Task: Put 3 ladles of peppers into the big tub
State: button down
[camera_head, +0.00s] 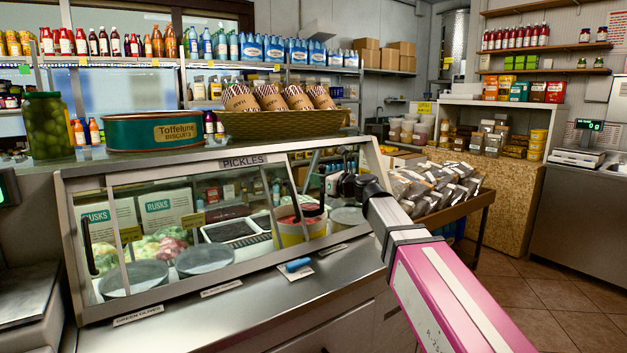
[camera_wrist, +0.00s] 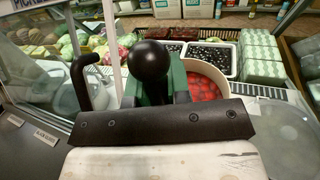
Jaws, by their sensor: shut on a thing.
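My gripper (camera_head: 345,187) is inside the open right part of the glass pickle case, above the tubs. In the wrist view, my gripper (camera_wrist: 160,92) is shut on a handle with a black ball end (camera_wrist: 150,60), likely the ladle's. The ladle's bowl is hidden, so I cannot tell what it holds. A round cream tub (camera_wrist: 221,77) of red peppers (camera_wrist: 203,88) lies just beyond and right of my gripper. In the head view, a yellow tub (camera_head: 291,236) with red at its top stands left of my gripper. I cannot tell which one is the big tub.
Trays of dark olives (camera_wrist: 211,56) lie behind the peppers. Round translucent lids (camera_head: 205,258) (camera_wrist: 285,135) cover neighbouring tubs. The glass front (camera_head: 160,235) and a black hook handle (camera_wrist: 86,75) stand to the left. The steel counter (camera_head: 250,300) holds a small blue object (camera_head: 298,265).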

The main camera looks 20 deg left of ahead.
jog(key=s+d+r, duration=0.1)
jog(key=s+d, duration=0.3)
jog(key=d, duration=0.2)
jog(key=shift+s+r, duration=0.3)
jog(key=shift+s, duration=0.1)
jog(key=shift+w, duration=0.1)
dwell(0.3)
